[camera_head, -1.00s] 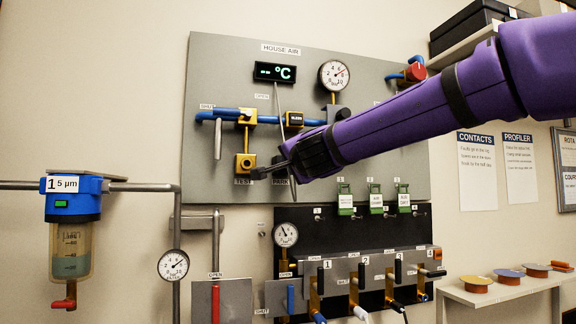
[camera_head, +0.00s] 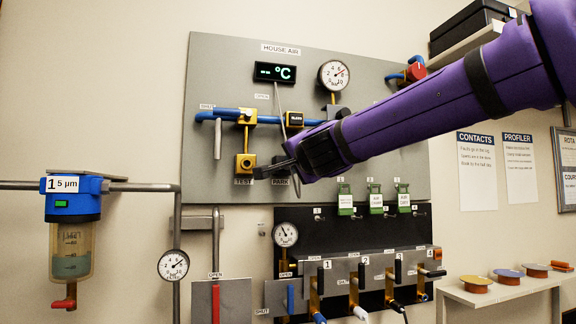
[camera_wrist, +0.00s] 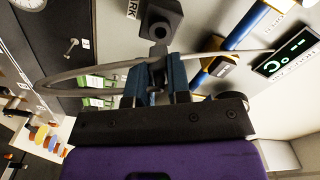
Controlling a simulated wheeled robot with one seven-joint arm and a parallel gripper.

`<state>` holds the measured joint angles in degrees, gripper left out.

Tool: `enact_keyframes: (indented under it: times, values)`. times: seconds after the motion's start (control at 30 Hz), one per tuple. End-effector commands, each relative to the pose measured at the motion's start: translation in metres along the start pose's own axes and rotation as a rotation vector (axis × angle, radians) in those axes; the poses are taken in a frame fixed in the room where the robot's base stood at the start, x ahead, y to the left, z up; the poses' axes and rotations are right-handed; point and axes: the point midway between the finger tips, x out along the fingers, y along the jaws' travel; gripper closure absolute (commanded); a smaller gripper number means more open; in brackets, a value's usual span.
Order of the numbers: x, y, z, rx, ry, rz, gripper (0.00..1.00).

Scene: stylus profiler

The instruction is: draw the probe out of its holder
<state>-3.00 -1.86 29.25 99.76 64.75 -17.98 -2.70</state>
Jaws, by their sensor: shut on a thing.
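My gripper (camera_head: 264,172) reaches in from the right to the grey panel, close to the TEST and PARK labels. In the wrist view my gripper (camera_wrist: 158,84) has its blue-sided fingers shut on the probe (camera_wrist: 157,60), a thin grey piece with a cable. The holder (camera_wrist: 160,14), a black block with a round opening, is just beyond the fingertips beside the PARK label. I cannot tell whether the probe's tip is still inside the opening.
A brass TEST fitting (camera_head: 245,163) is close left of the fingertips. Blue pipe (camera_head: 222,115) runs above. Green-tagged fittings (camera_head: 345,200) and a black valve panel are below.

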Motion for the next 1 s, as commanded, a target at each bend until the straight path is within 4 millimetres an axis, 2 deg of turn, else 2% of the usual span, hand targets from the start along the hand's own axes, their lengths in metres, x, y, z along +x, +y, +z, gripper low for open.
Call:
enact_keyframes:
  times: [0.53,1.0]
  values:
    - [-0.004,-0.001,-0.001,0.001,0.0,-0.001,1.0]
    - [-0.038,-0.019,-0.011,0.0,0.001,-0.001,1.0]
